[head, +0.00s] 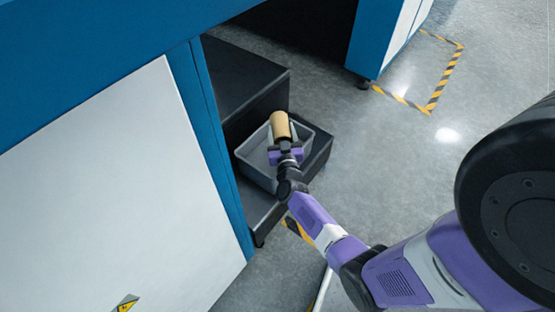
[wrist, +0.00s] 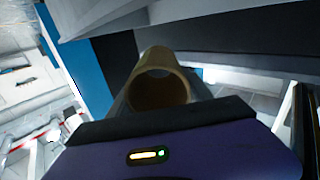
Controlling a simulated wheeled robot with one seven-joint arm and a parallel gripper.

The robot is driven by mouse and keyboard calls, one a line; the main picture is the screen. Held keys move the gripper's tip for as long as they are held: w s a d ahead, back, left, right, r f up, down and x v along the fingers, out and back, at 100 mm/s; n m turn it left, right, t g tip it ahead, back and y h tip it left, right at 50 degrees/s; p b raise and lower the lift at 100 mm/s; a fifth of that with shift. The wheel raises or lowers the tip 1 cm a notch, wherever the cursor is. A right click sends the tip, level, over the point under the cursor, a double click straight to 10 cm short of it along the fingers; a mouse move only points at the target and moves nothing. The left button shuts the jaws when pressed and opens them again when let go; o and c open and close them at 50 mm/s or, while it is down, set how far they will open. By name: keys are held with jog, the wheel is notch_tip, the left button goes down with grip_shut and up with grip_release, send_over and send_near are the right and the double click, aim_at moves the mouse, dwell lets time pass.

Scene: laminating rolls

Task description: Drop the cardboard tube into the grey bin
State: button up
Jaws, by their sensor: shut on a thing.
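The cardboard tube (head: 280,124) is tan and hollow. My gripper (head: 285,146) is shut on it and holds it over the grey bin (head: 254,172). In the wrist view the tube (wrist: 160,82) points away from the purple gripper body, its open round end facing the camera. The fingertips are hidden there. The grey bin is an open rectangular tub on a dark step. My gripper and the tube cover part of its inside, and I cannot tell how high above its floor the tube is.
The dark steps (head: 245,80) stand beside a blue and white machine (head: 110,180) on the left. Another blue and white cabinet (head: 385,40) stands at the back. Yellow and black tape (head: 437,95) marks the grey floor (head: 400,150), which is clear to the right.

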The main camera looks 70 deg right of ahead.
jog(key=shift+f, duration=0.4)
jog(key=o, duration=1.4)
jog(key=shift+o, duration=0.2)
jog(key=shift+s+a, duration=0.1)
jog(key=p+v, duration=0.2)
jog(key=v, duration=0.5)
jog(key=shift+s+a, duration=0.2)
jog(key=shift+a, duration=0.05)
